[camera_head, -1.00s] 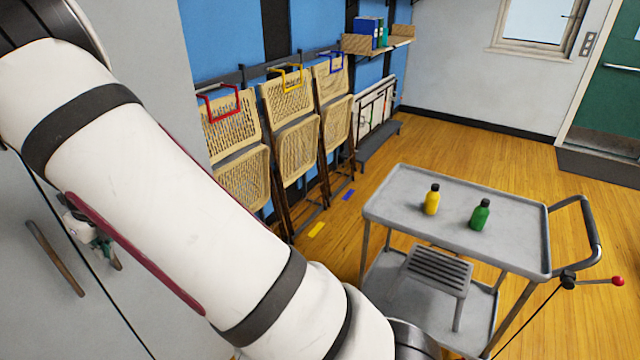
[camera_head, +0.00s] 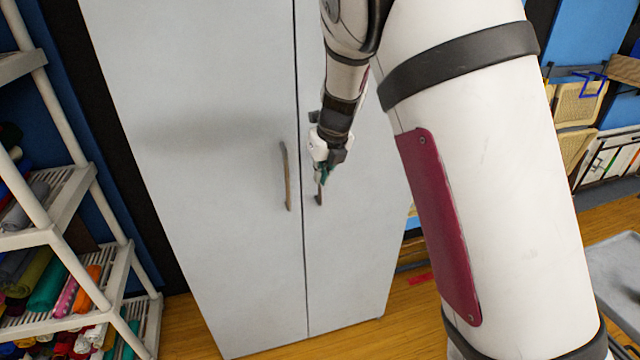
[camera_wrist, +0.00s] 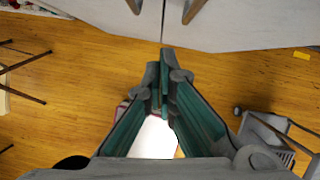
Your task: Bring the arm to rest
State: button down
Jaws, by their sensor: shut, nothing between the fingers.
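My arm, white with dark bands, crosses the right half of the head view, and its end hangs in front of the grey cabinet (camera_head: 220,130). My gripper (camera_head: 323,178) has teal finger pads and is next to the cabinet's right door handle in that view. I cannot tell whether it touches the handle. In the wrist view my gripper (camera_wrist: 166,58) is shut with nothing between the fingertips. It lies over the wooden floor (camera_wrist: 90,75), with the cabinet doors (camera_wrist: 240,25) and their handles at the top.
A white shelf rack (camera_head: 100,285) with colourful rolls stands left of the cabinet. Folded chairs (camera_head: 575,105) hang at the right. The grey cart (camera_head: 615,265) shows at the right edge, partly cut off. Open floor lies below the cabinet.

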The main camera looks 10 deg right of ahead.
jog(key=s+d+r+n+y, duration=0.2)
jog(key=s+r+n, duration=1.2)
jog(key=s+n, duration=0.4)
jog(key=s+d+n+h, duration=0.1)
jog(key=s+n, duration=0.6)
jog(key=s, duration=0.2)
jog(key=s+d+r+n+t+h, duration=0.1)
jog(key=s+n+h, duration=0.1)
jog(key=s+n, duration=0.6)
jog(key=shift+s+d+r, duration=0.2)
jog(key=shift+s+r, duration=0.1)
jog(key=shift+s, duration=0.05)
